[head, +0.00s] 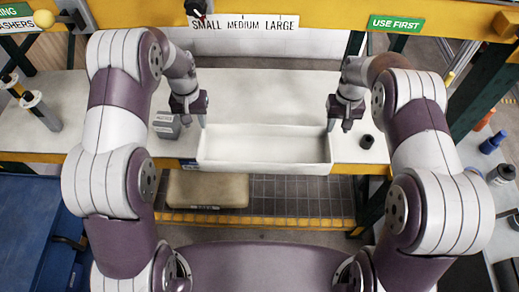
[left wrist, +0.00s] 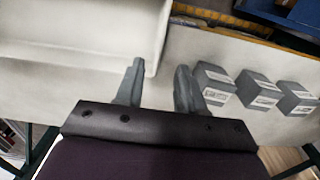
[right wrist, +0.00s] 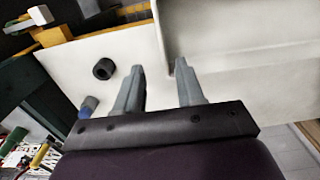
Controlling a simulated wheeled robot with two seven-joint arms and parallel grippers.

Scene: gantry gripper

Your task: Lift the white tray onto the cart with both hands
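The white tray (head: 265,163) is a long, shallow, empty box on the pale bench, near its front edge. My left gripper (head: 202,120) is at the tray's left end, and my right gripper (head: 331,124) is at its right end. In the left wrist view the fingers (left wrist: 160,75) are apart, with the tray's end wall (left wrist: 157,40) between or just above them. In the right wrist view the fingers (right wrist: 160,67) are apart, one on each side of the end wall's line. Contact with the wall cannot be told. I cannot make out the cart for certain.
Grey labelled boxes (head: 166,127) stand left of the tray; several show in the left wrist view (left wrist: 257,88). A black ring (head: 367,141) lies to the right. A tan box (head: 207,188) is on the shelf below. A blue surface (head: 25,225) is at the lower left.

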